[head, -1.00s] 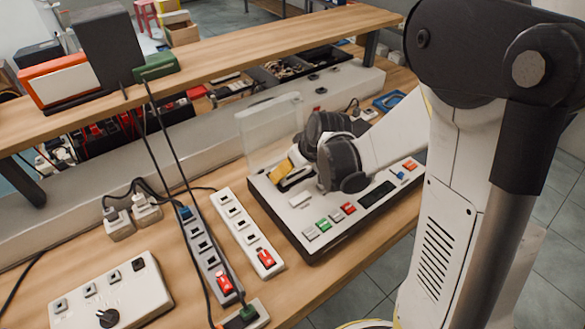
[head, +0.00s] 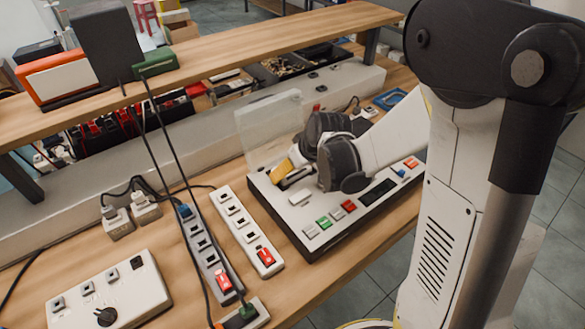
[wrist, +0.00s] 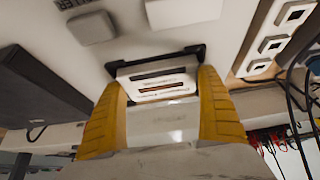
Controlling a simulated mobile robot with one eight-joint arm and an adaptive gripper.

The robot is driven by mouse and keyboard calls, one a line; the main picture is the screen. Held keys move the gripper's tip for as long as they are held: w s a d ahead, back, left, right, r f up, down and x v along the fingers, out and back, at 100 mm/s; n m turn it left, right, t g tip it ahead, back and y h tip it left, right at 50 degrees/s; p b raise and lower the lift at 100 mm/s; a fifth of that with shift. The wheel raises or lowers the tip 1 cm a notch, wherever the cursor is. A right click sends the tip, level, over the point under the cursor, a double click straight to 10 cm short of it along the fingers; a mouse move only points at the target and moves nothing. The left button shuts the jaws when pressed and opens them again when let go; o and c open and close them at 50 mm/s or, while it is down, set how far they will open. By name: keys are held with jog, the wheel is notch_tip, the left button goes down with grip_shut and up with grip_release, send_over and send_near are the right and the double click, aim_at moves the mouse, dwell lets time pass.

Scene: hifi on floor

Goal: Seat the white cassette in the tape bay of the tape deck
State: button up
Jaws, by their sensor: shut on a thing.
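The tape deck (head: 318,235) lies on the wooden bench, with its clear lid (head: 268,130) standing up at the back. Its dark-rimmed tape bay (wrist: 196,51) shows in the wrist view. The white cassette (wrist: 158,82), with dark slots along its edge, is between the yellow fingers of my gripper (wrist: 165,82) at the bay opening. My gripper is shut on it. In the head view my gripper (head: 292,166) is low over the deck, and its dark body hides most of the cassette. How deep the cassette sits in the bay, I cannot tell.
Coloured buttons (head: 324,223) line the deck's front. Power strips (head: 236,220) and a white control box (head: 108,290) lie to the left. Black cables hang from the raised shelf (head: 230,62). The upright lid stands close beside my gripper.

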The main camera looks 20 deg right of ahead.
jog(key=o, duration=1)
jog(key=shift+w+a+r+p+v, duration=0.25)
jog(key=shift+p+v, duration=0.65)
jog(key=shift+v, duration=2)
jog(key=shift+w+r+p+v, duration=0.25)
jog(key=shift+w+p+v, duration=0.5)
jog(key=shift+v, duration=2.1)
jog(key=shift+w+a+r+p+v, duration=0.2)
jog(key=shift+p+v, duration=0.85)
jog(key=shift+v, duration=1.85)
